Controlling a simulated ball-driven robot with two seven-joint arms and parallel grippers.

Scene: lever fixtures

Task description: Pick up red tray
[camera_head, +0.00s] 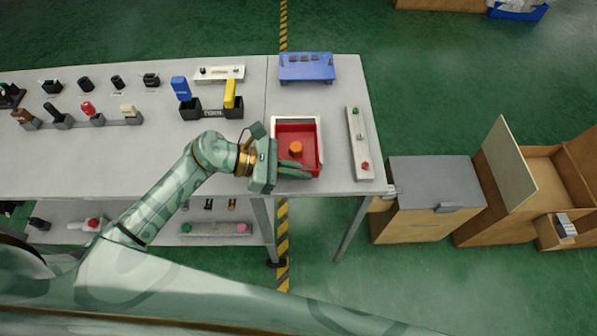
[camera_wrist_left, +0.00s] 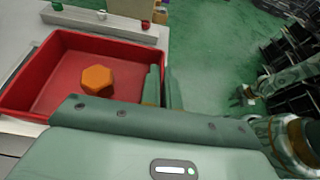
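The red tray (camera_head: 309,134) is at the right end of the table, within a white rectangular frame (camera_head: 297,119). An orange hexagonal piece (camera_head: 296,149) lies inside the tray; it also shows in the left wrist view (camera_wrist_left: 97,80). My left gripper (camera_head: 294,170) is at the tray's near side. In the left wrist view its two fingers (camera_wrist_left: 163,88) are close together at the tray's wall, one inside and one outside, and look shut on it. Whether the tray is lifted is unclear. What looks like my right gripper (camera_wrist_left: 243,96) is small at the right of the wrist view.
A white strip with coloured knobs (camera_head: 357,140) lies right of the tray. A blue fixture (camera_head: 306,68) stands behind it. A black holder (camera_head: 209,111) with blue and yellow levers is to the left. A grey-topped cabinet (camera_head: 435,183) stands right of the table.

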